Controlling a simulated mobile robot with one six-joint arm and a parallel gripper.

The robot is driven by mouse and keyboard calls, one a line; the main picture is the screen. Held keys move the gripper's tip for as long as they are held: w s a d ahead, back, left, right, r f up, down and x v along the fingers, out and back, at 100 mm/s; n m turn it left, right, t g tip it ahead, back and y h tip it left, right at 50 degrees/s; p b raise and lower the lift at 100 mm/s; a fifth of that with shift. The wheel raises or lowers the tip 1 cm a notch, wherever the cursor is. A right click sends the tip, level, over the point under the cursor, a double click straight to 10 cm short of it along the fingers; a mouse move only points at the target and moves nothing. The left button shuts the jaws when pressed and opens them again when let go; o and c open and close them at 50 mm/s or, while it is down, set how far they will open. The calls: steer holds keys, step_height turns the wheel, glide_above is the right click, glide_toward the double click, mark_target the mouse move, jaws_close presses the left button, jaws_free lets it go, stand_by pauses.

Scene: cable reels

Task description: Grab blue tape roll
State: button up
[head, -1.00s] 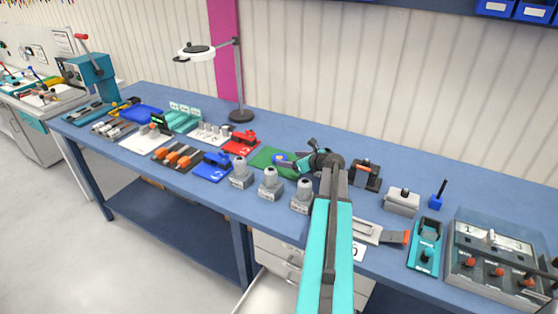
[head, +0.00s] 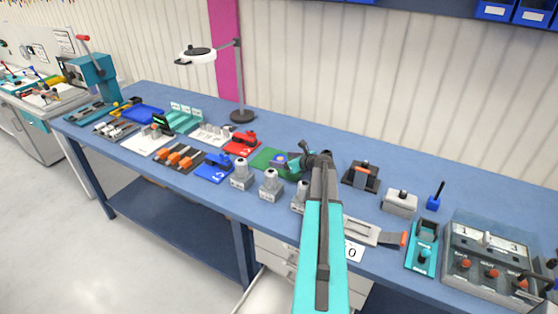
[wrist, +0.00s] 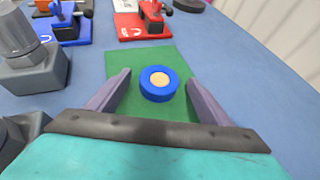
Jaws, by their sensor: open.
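The blue tape roll (wrist: 159,84) with a tan centre lies flat on a green mat (wrist: 133,61) in the wrist view. In the head view the roll (head: 280,159) shows small on the mat (head: 262,158), just left of my gripper (head: 298,160). In the wrist view my gripper (wrist: 148,92) is open. Its two purple-grey fingers stand on either side of the roll, with gaps to both, and the roll appears between or slightly ahead of the tips. Nothing is held.
Grey stands with rounded tops (head: 270,184) are close by at the front. A red device (wrist: 144,22) and a blue device (wrist: 62,22) lie beyond the mat. The bench (wrist: 240,75) right of the mat is clear.

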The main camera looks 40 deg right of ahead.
mark_target(283, 160)
steer(key=shift+w+f, duration=0.2)
steer(key=shift+w, duration=0.15)
stand_by(0.3)
steer(key=c, duration=1.1)
steer(key=shift+r, duration=0.15)
steer(key=shift+c, duration=0.2)
step_height(283, 160, up, 10)
steer(key=b, duration=0.3)
